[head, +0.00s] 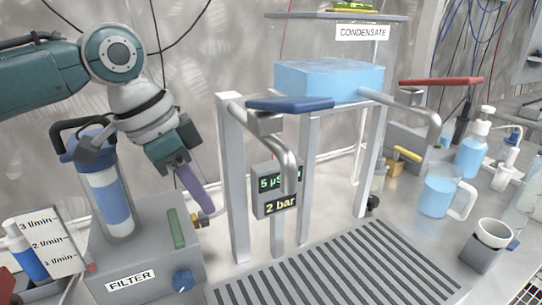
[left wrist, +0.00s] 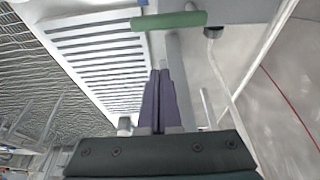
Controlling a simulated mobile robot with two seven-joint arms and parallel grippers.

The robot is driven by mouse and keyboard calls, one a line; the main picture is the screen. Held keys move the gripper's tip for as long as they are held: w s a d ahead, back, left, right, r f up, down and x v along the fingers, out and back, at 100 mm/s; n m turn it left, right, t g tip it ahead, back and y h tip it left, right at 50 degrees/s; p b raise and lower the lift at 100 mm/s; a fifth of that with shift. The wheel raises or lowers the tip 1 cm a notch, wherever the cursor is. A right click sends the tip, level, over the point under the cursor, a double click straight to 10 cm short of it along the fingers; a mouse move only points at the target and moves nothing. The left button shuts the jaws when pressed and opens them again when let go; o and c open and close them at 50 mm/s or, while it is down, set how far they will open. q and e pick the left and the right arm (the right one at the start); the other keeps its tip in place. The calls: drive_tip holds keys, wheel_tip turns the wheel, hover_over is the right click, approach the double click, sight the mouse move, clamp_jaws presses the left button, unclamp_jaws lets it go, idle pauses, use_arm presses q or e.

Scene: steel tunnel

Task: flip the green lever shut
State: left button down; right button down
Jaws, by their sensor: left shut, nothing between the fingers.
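The green lever (head: 175,229) is a short green bar at the right edge of the grey FILTER box (head: 145,250), long side steep in the head view. It also shows at the top of the left wrist view (left wrist: 168,20), lying across the picture. My left gripper (head: 206,206) has its purple fingers shut and empty, pointing down just right of and above the lever. In the left wrist view the shut fingertips (left wrist: 160,72) are below the lever in the picture, with a visible gap between. My right gripper is not in view.
A blue filter cylinder (head: 111,200) stands on the box, left of my gripper. A grey post frame (head: 235,185) with a blue-handled tap (head: 290,104) stands close to the right. A slotted drain grate (head: 335,270) lies in front. A mug and bottles stand far right.

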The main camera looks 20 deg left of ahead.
sight(177, 234)
use_arm(q)
drive_tip(key=shift+s+a+f+p, duration=0.3)
drive_tip(key=shift+s+a+f, duration=0.25)
drive_tip(key=shift+f, duration=0.2)
drive_tip(key=shift+s+a+f+p, duration=0.25)
drive_tip(key=shift+s+a+f, duration=0.15)
drive_tip(key=shift+s+f, duration=0.3)
drive_tip(key=shift+w, duration=0.1)
drive_tip(key=shift+p, duration=0.4)
